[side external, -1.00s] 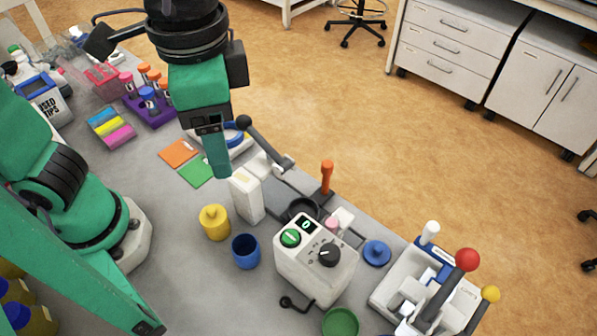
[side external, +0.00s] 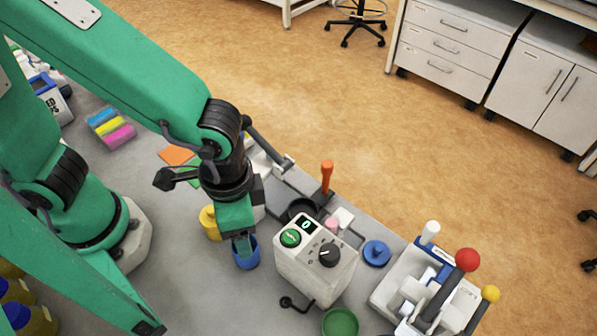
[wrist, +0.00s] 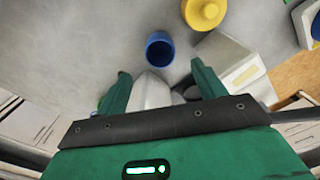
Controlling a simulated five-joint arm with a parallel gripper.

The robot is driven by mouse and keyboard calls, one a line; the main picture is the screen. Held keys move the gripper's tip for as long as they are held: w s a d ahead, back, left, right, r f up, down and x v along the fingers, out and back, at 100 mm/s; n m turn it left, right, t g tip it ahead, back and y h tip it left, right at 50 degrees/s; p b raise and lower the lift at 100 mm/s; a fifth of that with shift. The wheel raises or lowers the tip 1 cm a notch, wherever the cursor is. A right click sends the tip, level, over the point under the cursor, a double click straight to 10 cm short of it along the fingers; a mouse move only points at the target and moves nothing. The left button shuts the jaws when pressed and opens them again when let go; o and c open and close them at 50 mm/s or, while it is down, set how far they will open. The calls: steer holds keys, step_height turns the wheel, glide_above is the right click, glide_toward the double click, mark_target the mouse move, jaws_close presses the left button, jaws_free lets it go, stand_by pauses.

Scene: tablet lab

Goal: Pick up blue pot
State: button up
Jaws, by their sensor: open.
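The blue pot (side external: 248,263) is a small open cup standing on the grey bench. In the wrist view the blue pot (wrist: 160,53) lies just beyond my fingertips, roughly centred between them. My gripper (side external: 243,246) points down in the side view and overlaps the pot's rim there. In the wrist view my gripper (wrist: 160,68) has its two fingers wide apart with nothing held between them. I cannot tell its exact height over the pot.
A yellow lidded pot (side external: 209,223) stands close to the left, partly hidden by my arm. A white control box (side external: 314,268) with a dial is close on the right. A blue lid (side external: 376,253) and a green pot (side external: 341,324) are farther right. Bare bench (side external: 195,290) lies in front.

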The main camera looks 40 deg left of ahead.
steer(key=shift+f, duration=0.3)
steer(key=shift+f, duration=1.2)
steer(key=shift+f, duration=0.1)
steer(key=shift+s+a+f, duration=0.1)
steer(key=shift+f, duration=2.4)
steer(key=shift+c, duration=0.4)
steer(key=c, duration=1)
